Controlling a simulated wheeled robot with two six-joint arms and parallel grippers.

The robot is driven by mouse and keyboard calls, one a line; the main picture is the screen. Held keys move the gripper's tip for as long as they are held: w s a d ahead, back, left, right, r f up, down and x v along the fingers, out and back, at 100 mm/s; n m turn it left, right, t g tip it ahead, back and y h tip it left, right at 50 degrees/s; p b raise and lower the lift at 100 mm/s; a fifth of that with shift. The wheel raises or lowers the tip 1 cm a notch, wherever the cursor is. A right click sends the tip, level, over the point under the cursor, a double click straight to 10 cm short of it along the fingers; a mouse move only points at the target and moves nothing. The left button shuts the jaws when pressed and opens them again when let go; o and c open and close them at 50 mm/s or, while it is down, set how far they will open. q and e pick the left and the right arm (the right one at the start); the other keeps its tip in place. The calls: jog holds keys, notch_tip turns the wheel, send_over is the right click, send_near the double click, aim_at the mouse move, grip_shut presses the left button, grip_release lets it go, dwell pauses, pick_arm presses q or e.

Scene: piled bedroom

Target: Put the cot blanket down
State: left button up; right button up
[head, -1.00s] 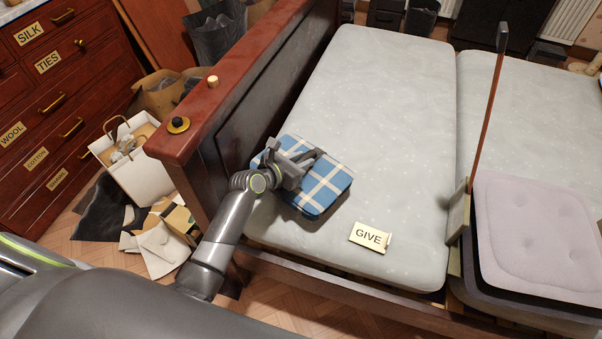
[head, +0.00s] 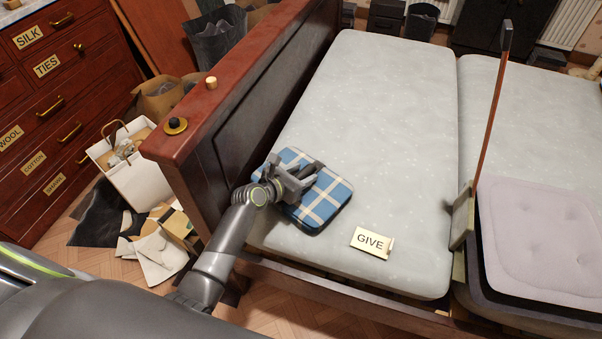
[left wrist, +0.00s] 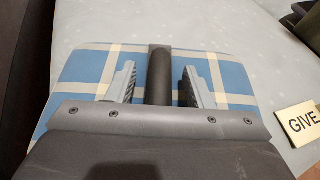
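The cot blanket (head: 326,205) is a folded blue pad with white check lines. It lies flat on the near left part of the pale mattress (head: 385,120), beside the dark bed end. It also fills the middle of the left wrist view (left wrist: 232,76). My left gripper (head: 300,178) is over the blanket's middle. In the left wrist view, its two fingers (left wrist: 160,88) stand apart, with a dark bar between them and gaps on both sides. Whether the fingertips touch the cloth is hard to tell. My right gripper is out of view.
The wooden bed end (head: 225,95) rises on the left. A lilac cushion (head: 540,235) and an upright rod (head: 492,115) are on the right. The mattress beyond the blanket is clear.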

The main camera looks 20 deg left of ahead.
pick_arm(q)
jog(key=shift+r, duration=0.15)
jog(key=shift+s+a+r, duration=0.15)
jog(key=shift+s, duration=0.15)
jog(key=p+v, duration=0.3)
jog(key=v, duration=0.8)
jog(key=shift+s, duration=0.2)
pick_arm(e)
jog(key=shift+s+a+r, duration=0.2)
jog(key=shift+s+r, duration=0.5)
pick_arm(q)
jog(key=shift+a, duration=0.1)
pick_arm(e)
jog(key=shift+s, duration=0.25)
